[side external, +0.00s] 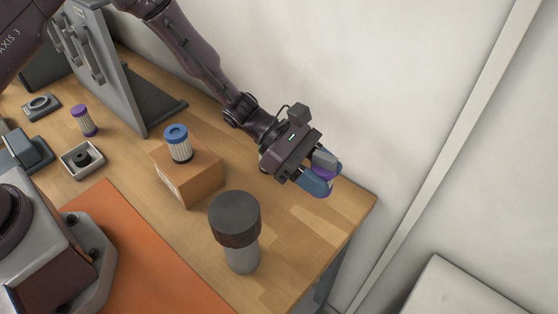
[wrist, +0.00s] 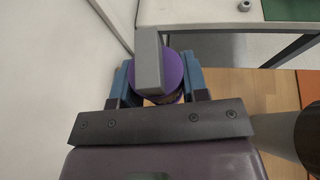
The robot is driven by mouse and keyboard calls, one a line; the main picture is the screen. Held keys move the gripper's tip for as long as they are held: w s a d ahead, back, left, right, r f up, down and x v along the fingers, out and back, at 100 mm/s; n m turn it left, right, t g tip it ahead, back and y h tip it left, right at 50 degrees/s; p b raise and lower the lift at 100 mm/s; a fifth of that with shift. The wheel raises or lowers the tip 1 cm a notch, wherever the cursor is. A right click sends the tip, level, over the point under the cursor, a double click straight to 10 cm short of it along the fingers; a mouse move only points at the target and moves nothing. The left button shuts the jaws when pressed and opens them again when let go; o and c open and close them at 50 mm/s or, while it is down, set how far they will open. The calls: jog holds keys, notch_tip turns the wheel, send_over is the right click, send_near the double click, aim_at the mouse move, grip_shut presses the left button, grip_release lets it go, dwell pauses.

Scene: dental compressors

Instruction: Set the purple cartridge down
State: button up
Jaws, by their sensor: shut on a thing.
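A purple cartridge (wrist: 172,72) is held between the two blue fingers of my gripper (wrist: 160,85) in the wrist view. In the side external view, a bit of the purple cartridge (side external: 324,172) shows between the fingers of my gripper (side external: 318,178), near the table's right corner. The fingers hide most of it. I cannot tell whether it touches the table. A second purple-capped cartridge (side external: 83,120) stands upright on the table at the left.
A blue-capped cartridge (side external: 180,145) stands on a cardboard box (side external: 188,181) left of my gripper. A dark-capped grey cylinder (side external: 240,250) stands in front. A grey holder (side external: 82,160) and an orange mat (side external: 130,250) lie left. Bare wood (side external: 300,225) lies near the right edge.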

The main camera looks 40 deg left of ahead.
jog(key=w+a+n+t, duration=0.2)
jog(key=w+a, duration=0.2)
jog(key=a, duration=0.4)
jog(key=n+t+y, duration=0.8)
jog(key=n, duration=0.2)
send_over(215, 132)
notch_tip(215, 132, down, 10)
jog(key=shift+w+a+r, duration=0.1)
jog(key=shift+r, duration=0.1)
jog(key=shift+f, duration=0.1)
jog(key=o, duration=0.9)
